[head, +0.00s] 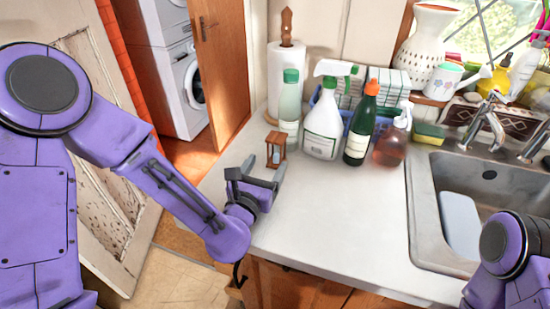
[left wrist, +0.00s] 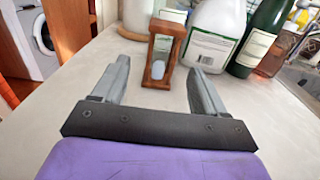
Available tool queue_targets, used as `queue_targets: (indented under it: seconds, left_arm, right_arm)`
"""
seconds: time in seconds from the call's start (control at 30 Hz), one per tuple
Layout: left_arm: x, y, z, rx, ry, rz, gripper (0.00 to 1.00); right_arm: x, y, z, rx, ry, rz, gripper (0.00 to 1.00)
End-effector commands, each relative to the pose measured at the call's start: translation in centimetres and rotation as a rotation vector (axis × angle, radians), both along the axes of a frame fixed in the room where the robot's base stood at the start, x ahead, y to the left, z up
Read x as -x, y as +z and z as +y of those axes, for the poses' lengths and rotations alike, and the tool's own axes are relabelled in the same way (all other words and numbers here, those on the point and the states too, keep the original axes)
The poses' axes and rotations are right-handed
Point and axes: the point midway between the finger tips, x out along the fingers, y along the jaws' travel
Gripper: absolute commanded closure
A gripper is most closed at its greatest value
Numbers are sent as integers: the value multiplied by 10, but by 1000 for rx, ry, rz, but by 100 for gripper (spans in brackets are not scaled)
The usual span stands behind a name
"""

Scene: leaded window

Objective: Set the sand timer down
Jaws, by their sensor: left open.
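The sand timer (head: 276,149) has a brown wooden frame and stands upright on the white counter (head: 335,215), near its left edge. In the left wrist view the sand timer (left wrist: 160,58) stands just beyond the fingertips, with pale sand in its lower part. My left gripper (head: 258,171) is open and low over the counter, on the near side of the timer. In the left wrist view the left gripper (left wrist: 162,75) has its two fingers apart with nothing held between them. My right gripper is not seen; only part of my right arm shows at the lower right.
Behind the timer stand a green-capped bottle (head: 289,110), a white spray bottle (head: 323,125), a dark green bottle (head: 360,130) and a brown soap bottle (head: 391,142). A sink (head: 424,215) lies to the right. The counter's front middle is clear.

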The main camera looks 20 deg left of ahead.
Motion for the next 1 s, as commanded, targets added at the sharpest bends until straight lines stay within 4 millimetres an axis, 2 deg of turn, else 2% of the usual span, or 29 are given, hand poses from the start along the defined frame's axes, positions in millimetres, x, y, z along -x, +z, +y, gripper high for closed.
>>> queue_targets:
  seconds: [0.03,0.17,0.33,0.43,0.53,0.7,0.73,0.9,0.97,1.0]
  left_arm:
    - [-9,3,0,-3,1,1,28]
    - [-24,3,-1,-3,-1,2,28]
    - [-53,14,-5,-5,-1,0,28]
    - [-68,11,-5,-3,2,2,28]
    - [-75,9,-5,-2,1,2,28]
    - [-76,8,-5,-1,1,3,28]
    - [-76,8,-5,-1,1,2,31]
    - [-75,8,-5,-1,1,2,84]
    - [-75,8,-5,-1,1,2,84]
    - [-75,8,-5,-1,1,2,89]
  right_arm:
    - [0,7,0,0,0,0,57]
    - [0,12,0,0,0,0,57]
    - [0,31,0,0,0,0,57]
    - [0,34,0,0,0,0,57]
    - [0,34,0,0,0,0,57]
    - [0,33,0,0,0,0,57]
    - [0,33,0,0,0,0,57]
    - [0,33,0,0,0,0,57]
    - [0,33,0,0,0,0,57]
    - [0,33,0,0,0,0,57]
